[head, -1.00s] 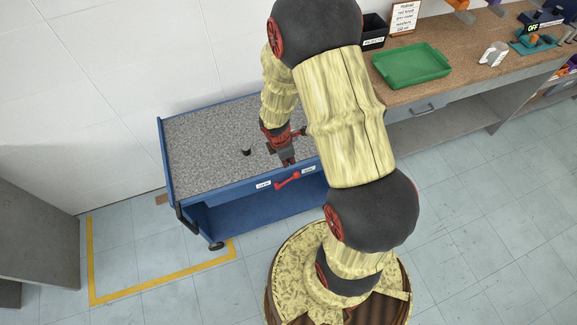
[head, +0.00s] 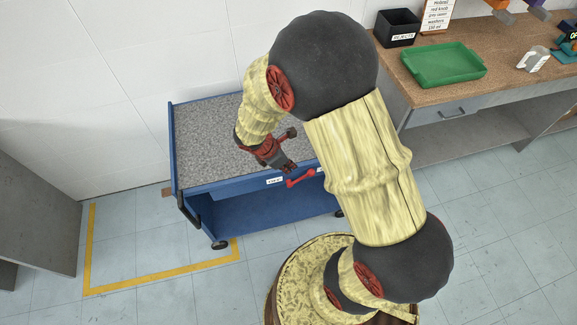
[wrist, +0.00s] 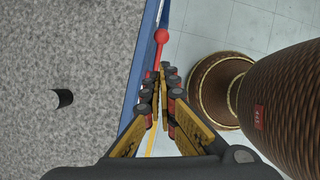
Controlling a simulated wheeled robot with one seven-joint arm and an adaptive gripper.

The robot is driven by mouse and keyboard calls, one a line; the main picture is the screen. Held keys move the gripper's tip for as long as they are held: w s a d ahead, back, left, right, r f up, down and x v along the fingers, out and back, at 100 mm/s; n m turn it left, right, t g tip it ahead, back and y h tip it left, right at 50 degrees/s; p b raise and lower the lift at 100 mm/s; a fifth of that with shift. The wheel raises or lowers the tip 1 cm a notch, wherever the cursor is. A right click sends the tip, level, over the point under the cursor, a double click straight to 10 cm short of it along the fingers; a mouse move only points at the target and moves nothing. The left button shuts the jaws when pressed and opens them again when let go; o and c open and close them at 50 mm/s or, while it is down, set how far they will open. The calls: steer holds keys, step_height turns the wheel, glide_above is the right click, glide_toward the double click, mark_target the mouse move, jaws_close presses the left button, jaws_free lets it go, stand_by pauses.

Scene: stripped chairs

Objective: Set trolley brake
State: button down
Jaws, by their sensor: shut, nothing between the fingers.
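The blue trolley (head: 172,150) has a grey speckled top and stands against the wall. A red lever (head: 300,179) is on its front edge, near a small white label (head: 274,180). My gripper (head: 289,168) is over the front edge, close to the lever. In the wrist view, the fingers of my gripper (wrist: 164,76) are shut and empty. The lever's round red end (wrist: 161,36) shows just beyond the fingertips; contact cannot be told. Part of the lever is hidden behind the fingers.
A workbench (head: 440,95) on the right holds a green tray (head: 443,65) and a black bin (head: 397,28). A yellow floor line (head: 160,277) runs by the trolley's front left. A grey cabinet (head: 40,225) is at left.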

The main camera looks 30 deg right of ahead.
steer(key=b, duration=0.4)
glide_toward(307, 174)
steer(key=f, duration=0.4)
steer(key=shift+w+d+f, duration=0.1)
steer(key=shift+d+f, duration=0.6)
steer(key=shift+d, duration=0.15)
steer(key=shift+d+f, duration=0.55)
steer(key=shift+d, duration=0.1)
steer(key=shift+s, duration=0.2)
steer(key=shift+w+a+r+p, duration=0.1)
steer(key=shift+a+r+p, duration=0.15)
steer(key=shift+r+p, duration=0.15)
steer(key=p+v, duration=0.6)
steer(key=v, duration=0.7)
steer(key=shift+a, duration=0.15)
steer(key=shift+f, duration=0.1)
